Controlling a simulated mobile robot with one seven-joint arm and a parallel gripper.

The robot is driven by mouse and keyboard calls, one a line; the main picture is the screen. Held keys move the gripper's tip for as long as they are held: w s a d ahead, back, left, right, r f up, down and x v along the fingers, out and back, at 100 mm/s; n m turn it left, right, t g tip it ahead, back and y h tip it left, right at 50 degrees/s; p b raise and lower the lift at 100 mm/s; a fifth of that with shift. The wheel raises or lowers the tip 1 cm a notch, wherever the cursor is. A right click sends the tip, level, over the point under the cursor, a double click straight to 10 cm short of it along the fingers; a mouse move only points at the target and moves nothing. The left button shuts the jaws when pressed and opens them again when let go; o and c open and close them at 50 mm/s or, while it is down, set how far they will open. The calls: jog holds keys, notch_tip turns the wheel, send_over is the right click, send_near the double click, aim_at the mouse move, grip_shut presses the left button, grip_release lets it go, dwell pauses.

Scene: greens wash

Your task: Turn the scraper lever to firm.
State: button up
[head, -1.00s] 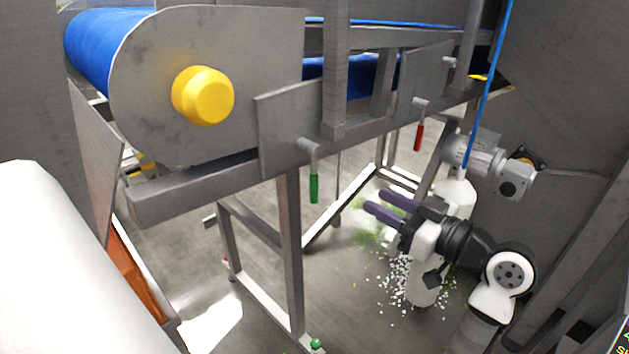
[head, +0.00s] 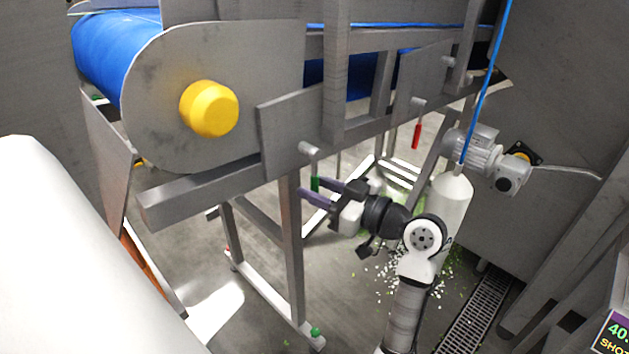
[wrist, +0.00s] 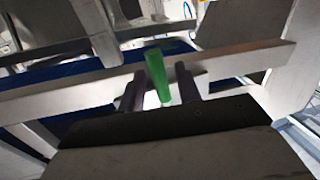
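A lever with a green handle (head: 315,184) hangs down from a grey plate on the conveyor's side rail. A lever with a red handle (head: 416,137) hangs farther along the same rail. No label shows which one is the scraper lever. My gripper (head: 312,190) is at the green handle, with its two dark fingers pointing left. In the wrist view the green handle (wrist: 157,76) stands between the fingers, slightly tilted, with a gap visible on each side. The gripper is open. The fingers partly hide the handle in the head view.
A blue belt (head: 110,50) with a yellow roller cap (head: 209,108) is at the upper left. A frame leg (head: 291,260) stands close to the fingers. A motor (head: 480,148) and a blue hose (head: 486,80) are at the right. White and green scraps lie on the floor.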

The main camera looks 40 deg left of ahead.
jog(key=shift+s+a, duration=0.1)
jog(key=shift+a, duration=0.35)
jog(key=shift+c, duration=0.2)
grip_shut()
